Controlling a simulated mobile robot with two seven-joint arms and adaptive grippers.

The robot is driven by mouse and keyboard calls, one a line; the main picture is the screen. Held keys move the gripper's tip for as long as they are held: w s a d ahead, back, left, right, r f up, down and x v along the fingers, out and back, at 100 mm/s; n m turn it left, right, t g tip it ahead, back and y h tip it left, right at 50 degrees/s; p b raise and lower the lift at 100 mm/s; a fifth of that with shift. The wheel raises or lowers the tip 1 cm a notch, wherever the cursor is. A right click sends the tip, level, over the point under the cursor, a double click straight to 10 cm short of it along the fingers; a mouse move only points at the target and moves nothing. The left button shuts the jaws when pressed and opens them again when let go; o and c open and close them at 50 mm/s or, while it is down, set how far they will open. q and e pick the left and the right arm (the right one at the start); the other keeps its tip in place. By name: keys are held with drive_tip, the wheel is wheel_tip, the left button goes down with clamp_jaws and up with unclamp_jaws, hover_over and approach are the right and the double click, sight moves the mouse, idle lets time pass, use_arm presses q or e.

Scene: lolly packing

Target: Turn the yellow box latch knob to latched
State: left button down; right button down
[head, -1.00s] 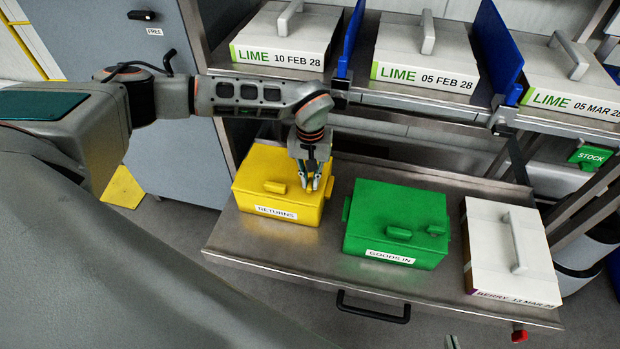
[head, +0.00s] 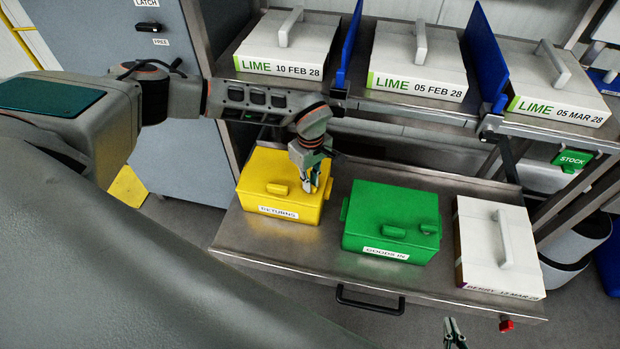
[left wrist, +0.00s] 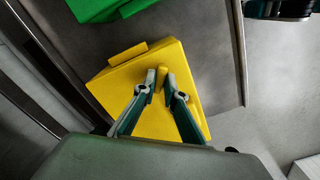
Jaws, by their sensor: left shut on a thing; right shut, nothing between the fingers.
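The yellow box (head: 262,205), labelled RETURNS, stands on the left of the metal bench. My left gripper (head: 309,188) points down at the right part of its lid. In the left wrist view my left gripper (left wrist: 161,80) is shut on the yellow latch knob (left wrist: 161,74), which shows between its fingertips. The fingers largely hide the knob in the head view, and I cannot read its setting. A low yellow lid handle (head: 276,188) lies left of the gripper. My right gripper (head: 454,331) is shut and empty at the bottom edge, in front of the bench.
A green box (head: 385,200) labelled GOODS IN stands just right of the yellow box. A white BERRY carton (head: 485,260) is further right. A shelf with LIME cartons (head: 418,80) is behind. A grey cabinet (head: 185,150) stands left. A black handle (head: 370,303) is on the bench front.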

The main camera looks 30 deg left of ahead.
use_arm(q)
drive_tip(key=n+p, duration=0.1)
drive_tip(key=n, duration=0.2)
drive_tip(key=shift+r+n, duration=0.1)
drive_tip(key=shift+n, duration=0.2)
drive_tip(key=shift+n+p, duration=0.65)
drive_tip(key=shift+n, duration=1.05)
drive_tip(key=c, duration=2.1)
unclamp_jaws()
